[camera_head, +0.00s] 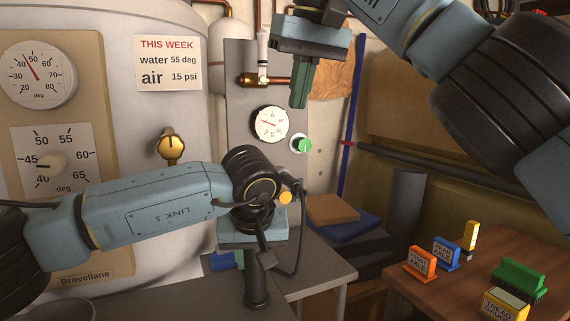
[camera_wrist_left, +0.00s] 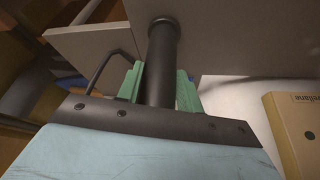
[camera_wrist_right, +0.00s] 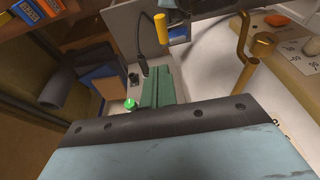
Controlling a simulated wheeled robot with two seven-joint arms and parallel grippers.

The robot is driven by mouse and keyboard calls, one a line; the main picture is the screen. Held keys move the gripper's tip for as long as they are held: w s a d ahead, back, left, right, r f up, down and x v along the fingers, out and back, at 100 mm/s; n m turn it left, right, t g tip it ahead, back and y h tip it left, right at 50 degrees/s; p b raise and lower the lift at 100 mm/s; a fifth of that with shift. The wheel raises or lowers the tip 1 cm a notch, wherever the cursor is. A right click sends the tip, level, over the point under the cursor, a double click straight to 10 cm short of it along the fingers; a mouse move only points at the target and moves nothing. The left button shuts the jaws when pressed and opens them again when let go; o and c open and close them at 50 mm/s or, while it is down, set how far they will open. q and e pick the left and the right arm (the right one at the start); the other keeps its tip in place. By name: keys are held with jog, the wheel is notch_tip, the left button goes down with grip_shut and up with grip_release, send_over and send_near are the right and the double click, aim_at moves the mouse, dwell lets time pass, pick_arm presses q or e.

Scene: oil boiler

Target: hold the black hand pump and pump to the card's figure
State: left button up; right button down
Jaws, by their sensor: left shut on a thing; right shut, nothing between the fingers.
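The black hand pump (camera_head: 257,288) stands low in the middle of the head view, partly hidden by my left wrist. A black hose rises beside it. My left gripper (camera_head: 246,260) is shut around its dark cylinder, which shows between the green fingers in the left wrist view (camera_wrist_left: 161,62). A yellow-orange cylindrical end (camera_head: 285,197) shows just above the wrist. My right gripper (camera_head: 299,92) is shut and empty, fingers down, high above the pump. The card (camera_head: 169,62) reads water 55 deg, air 15 psi. The small white gauge (camera_head: 271,124) has figures too small to read.
A green knob (camera_head: 303,145) sits right of the small gauge on the grey panel (camera_head: 240,100). A brass knob (camera_head: 171,146) is on the boiler. A brown table (camera_head: 430,290) at right carries several coloured labelled blocks. A grey bench (camera_head: 325,271) lies beside the pump.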

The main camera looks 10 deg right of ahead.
dwell(0.4)
send_near(279, 192)
jog(key=w+f, duration=0.4)
jog(key=shift+w+a+f, duration=0.1)
jog(key=shift+w+f, duration=0.05)
jog(key=shift+f, duration=0.2)
jog(key=shift+a+f, duration=0.15)
jog(key=shift+f, duration=0.5)
